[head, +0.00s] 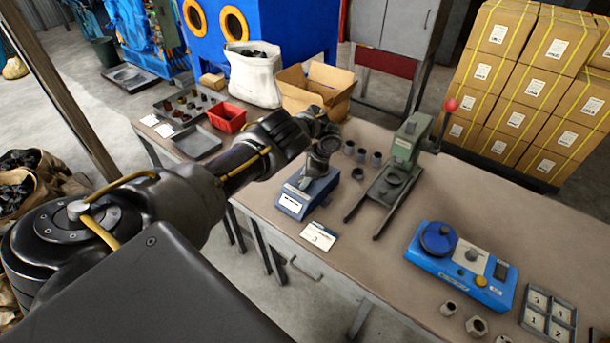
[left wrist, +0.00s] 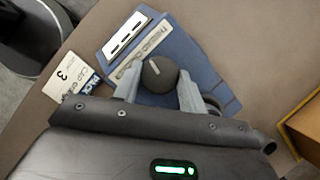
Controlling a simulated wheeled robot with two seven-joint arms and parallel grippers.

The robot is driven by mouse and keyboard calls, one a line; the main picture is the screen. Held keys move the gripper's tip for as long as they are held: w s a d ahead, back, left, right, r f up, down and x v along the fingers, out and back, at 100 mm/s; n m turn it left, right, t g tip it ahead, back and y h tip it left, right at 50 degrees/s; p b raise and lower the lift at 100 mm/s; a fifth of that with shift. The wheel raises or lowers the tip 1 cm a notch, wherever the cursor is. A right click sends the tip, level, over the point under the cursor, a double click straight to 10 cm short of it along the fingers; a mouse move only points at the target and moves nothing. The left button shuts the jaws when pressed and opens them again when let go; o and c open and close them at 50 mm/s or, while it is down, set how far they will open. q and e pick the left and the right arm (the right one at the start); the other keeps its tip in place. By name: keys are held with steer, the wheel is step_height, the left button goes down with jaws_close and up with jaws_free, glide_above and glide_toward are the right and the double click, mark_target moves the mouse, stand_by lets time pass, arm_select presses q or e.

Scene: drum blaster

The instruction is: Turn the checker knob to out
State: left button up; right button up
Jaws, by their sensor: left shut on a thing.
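The checker is a small blue box (head: 306,194) near the left end of the workbench, with a white label plate on its front. In the left wrist view its blue body (left wrist: 192,62) carries a label strip and a white plate with three dark marks. The dark round checker knob (left wrist: 159,74) sits between my left gripper's fingers (left wrist: 158,90), which are shut on it. In the head view my left gripper (head: 318,166) is over the checker and mostly hides the knob. I cannot read which setting the knob points to. My right gripper is not in view.
A white card marked 3 (head: 318,237) lies before the checker. A green press (head: 408,142) and several grey caps (head: 361,156) stand to its right. A blue device (head: 462,266) and a numbered tray (head: 549,314) are farther right. A cardboard box (head: 316,88) is behind.

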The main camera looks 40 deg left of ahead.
arm_select(q)
steer(key=shift+f+n+g+h+b, duration=0.1)
steer(key=shift+n+g+h+b, duration=0.2)
steer(key=shift+n+b, duration=0.55)
steer(key=shift+n, duration=0.25)
steer(key=o, duration=1)
steer(key=shift+a, duration=0.1)
steer(key=v, duration=1.1)
